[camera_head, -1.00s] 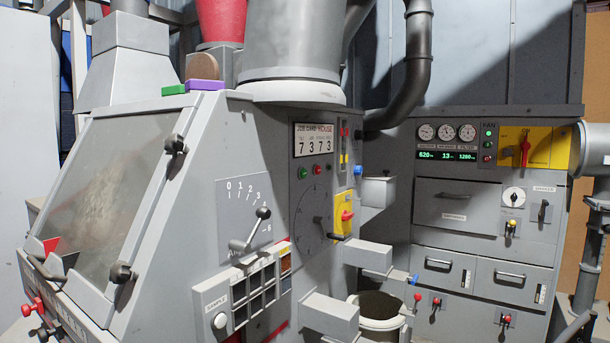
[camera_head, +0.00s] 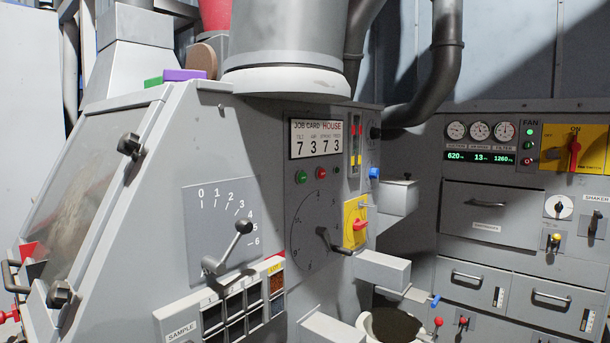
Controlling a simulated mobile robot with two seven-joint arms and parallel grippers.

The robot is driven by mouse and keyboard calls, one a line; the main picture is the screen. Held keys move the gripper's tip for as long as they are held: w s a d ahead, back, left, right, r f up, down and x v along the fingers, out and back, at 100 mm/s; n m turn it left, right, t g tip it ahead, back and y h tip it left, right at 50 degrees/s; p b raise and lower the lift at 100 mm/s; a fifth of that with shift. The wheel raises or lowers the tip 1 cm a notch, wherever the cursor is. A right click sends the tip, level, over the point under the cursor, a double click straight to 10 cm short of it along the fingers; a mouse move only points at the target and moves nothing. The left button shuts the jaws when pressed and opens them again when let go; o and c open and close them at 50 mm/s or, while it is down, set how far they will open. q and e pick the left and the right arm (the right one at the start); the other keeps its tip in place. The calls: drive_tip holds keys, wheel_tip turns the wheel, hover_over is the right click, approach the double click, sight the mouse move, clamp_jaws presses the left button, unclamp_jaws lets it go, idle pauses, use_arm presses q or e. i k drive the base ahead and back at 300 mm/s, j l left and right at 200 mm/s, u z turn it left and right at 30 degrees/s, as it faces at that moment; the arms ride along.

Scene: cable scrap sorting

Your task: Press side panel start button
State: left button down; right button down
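The grey machine's side panel (camera_head: 330,205) faces me in the middle of the view. A green button (camera_head: 301,177) sits on it just below the job card display (camera_head: 316,139), which reads 7 3 7 3. A red button (camera_head: 321,173) is to its right. A blue knob or button (camera_head: 374,173) is farther right, near the panel's edge. The lettering by these buttons is too small to read, so I cannot tell which is named start. Neither of my grippers is in view.
A lever (camera_head: 229,248) on a numbered scale stands out at left of the panel. A dial handle (camera_head: 336,244), a yellow-plated red switch (camera_head: 360,224) and grey blocks (camera_head: 381,268) jut out below. A fan cabinet (camera_head: 490,218) stands at right; a bucket (camera_head: 393,326) is low.

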sight(302, 178)
drive_tip(key=i+l+u, duration=0.2)
drive_tip(key=i+l, duration=0.2)
drive_tip(key=l, duration=0.2)
drive_tip(key=i+l+u, duration=0.2)
drive_tip(key=i+l, duration=0.15)
drive_tip(key=l, duration=0.3)
drive_tip(key=i+l+u, duration=0.15)
drive_tip(key=l, duration=0.2)
drive_tip(key=i+l+u, duration=0.1)
drive_tip(key=l, duration=0.3)
drive_tip(key=i, duration=0.1)
